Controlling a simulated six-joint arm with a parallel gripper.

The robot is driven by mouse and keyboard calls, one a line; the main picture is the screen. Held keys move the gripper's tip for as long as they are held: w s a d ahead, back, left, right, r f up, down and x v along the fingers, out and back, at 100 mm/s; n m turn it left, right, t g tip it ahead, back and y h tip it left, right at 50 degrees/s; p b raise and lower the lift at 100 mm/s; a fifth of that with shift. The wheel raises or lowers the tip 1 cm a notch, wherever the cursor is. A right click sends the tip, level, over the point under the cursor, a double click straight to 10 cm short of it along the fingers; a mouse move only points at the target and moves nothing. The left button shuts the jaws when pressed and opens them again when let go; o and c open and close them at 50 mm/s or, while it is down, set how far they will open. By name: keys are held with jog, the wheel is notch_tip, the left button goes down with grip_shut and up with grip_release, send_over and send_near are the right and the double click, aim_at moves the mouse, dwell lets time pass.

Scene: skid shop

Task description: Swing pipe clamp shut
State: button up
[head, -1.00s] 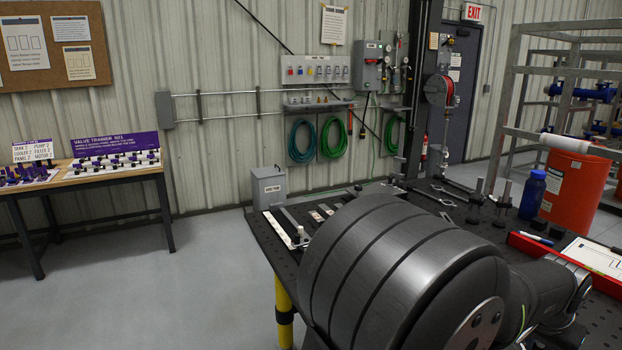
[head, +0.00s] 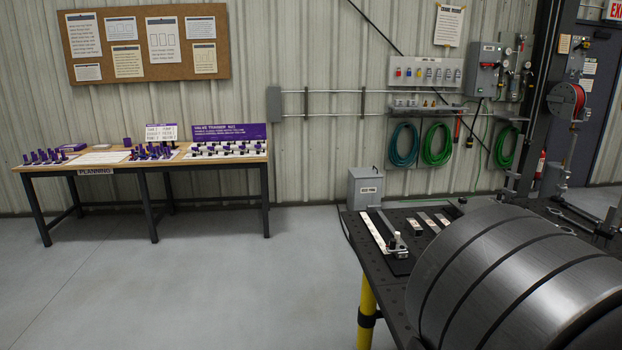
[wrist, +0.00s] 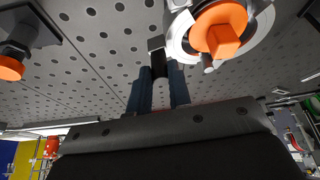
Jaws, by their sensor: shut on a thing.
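The pipe clamp (wrist: 255,28) shows in the wrist view at the top right as a light silvery ring, cut off by the frame edge. An orange fitting (wrist: 219,38) sits in its middle. My gripper (wrist: 158,72) has its two dark blue fingers close together, just left of the ring. They are shut on a small dark piece (wrist: 156,58) at their tips, which appears to be part of the clamp. Its join to the ring cannot be made out, nor how far the clamp stands open. The head view shows neither the clamp nor my gripper.
A second orange-ended fitting (wrist: 10,68) hangs at the wrist view's left, beside a perforated grey surface (wrist: 95,50). A planning table (head: 215,158) stands left, with open floor between.

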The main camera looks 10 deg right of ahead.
jog(key=shift+w+a, duration=0.6)
jog(key=shift+a, duration=0.1)
jog(key=o, duration=1.1)
jog(key=shift+a, duration=0.1)
jog(key=shift+c, duration=0.2)
jog(key=shift+r, duration=0.15)
jog(key=d+v, duration=0.1)
jog(key=v, duration=0.5)
jog(key=shift+w+r, duration=0.15)
jog(key=shift+r, duration=0.35)
jog(key=shift+d+f, duration=0.1)
